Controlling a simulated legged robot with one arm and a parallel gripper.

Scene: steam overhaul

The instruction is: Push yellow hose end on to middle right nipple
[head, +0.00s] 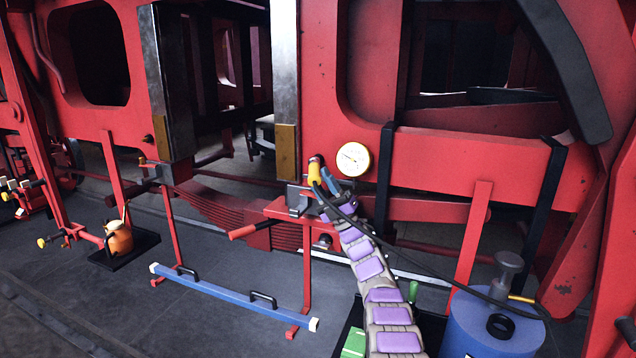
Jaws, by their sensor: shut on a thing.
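My gripper (328,182) is at the middle of the head view, at the end of my purple and grey arm. It is shut on the yellow hose end (314,171), which is tilted beside a small grey metal block on a red stand. A black hose (425,273) runs from there down to the right, to a blue pump canister (492,328). The middle right nipple cannot be made out; the gripper and hose end cover part of the area. I cannot tell whether the hose end touches anything.
A round gauge (353,159) sits just right of the gripper. A red stand with a handle (243,232) is close on the left. A blue bar with black handles (232,296) and an orange oil can (120,239) on a black tray are lower left. Red frame plates stand behind.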

